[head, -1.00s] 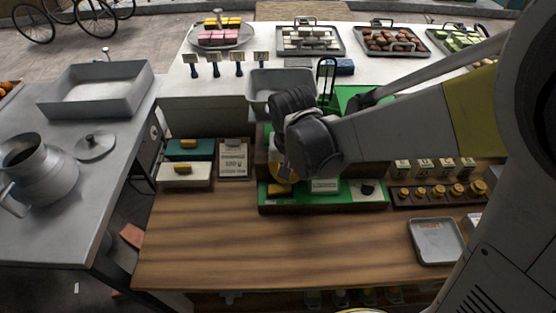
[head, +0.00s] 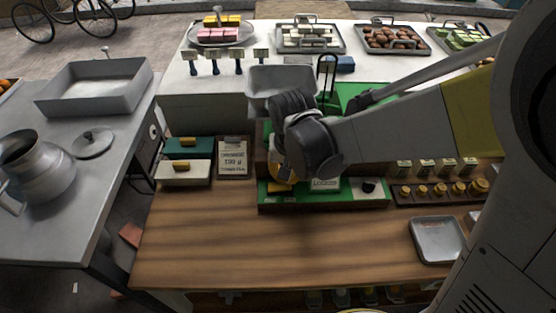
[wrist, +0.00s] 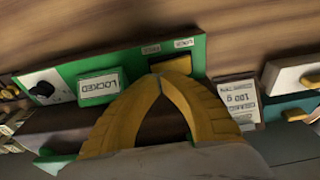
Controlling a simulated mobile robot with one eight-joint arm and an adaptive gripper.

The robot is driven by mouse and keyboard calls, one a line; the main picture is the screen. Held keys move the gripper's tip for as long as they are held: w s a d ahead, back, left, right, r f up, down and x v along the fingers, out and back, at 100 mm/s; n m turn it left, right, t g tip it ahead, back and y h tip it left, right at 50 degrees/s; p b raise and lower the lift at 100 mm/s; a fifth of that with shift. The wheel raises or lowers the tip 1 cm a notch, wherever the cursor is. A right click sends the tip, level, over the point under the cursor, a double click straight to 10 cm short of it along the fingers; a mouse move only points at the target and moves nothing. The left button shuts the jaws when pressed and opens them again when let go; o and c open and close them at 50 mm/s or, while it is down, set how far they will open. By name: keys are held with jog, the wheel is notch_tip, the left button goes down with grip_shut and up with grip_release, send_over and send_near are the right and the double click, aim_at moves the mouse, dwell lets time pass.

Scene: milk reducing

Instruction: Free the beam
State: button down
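The scale has a long green base (head: 335,203) on the wooden counter. A sign (wrist: 98,87) on its front reads LOCKED, upside down in the wrist view. A yellow slider (wrist: 174,65) sits in the front at the base's left end in the head view, with two small labels beside it. A black knob (head: 369,187) is at the right end. My gripper (wrist: 156,78) is shut, with its yellow fingertips together at the slider's edge. I cannot tell if they touch it. A grey pan (head: 282,80) stands behind my wrist. My arm hides much of the beam.
A white box (head: 183,172), a teal box (head: 192,148) and a 100 g card (head: 232,158) lie left of the base. The front counter is clear.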

aim_at(288, 185)
jog(key=shift+f+b, duration=1.1)
jog(key=shift+f, duration=0.3)
dwell(0.3)
jog(key=shift+r, duration=0.1)
notch_tip(288, 185, up, 7)
jog(key=p, duration=0.5)
dwell(0.6)
jog(key=s+d+r+t+b, duration=0.3)
jog(key=s+d+t+b, duration=0.2)
jog(key=d, duration=0.8)
jog(key=s+b, duration=0.3)
jog(key=s, duration=0.2)
jog(key=shift+s+d, duration=0.25)
jog(key=shift+s, duration=0.05)
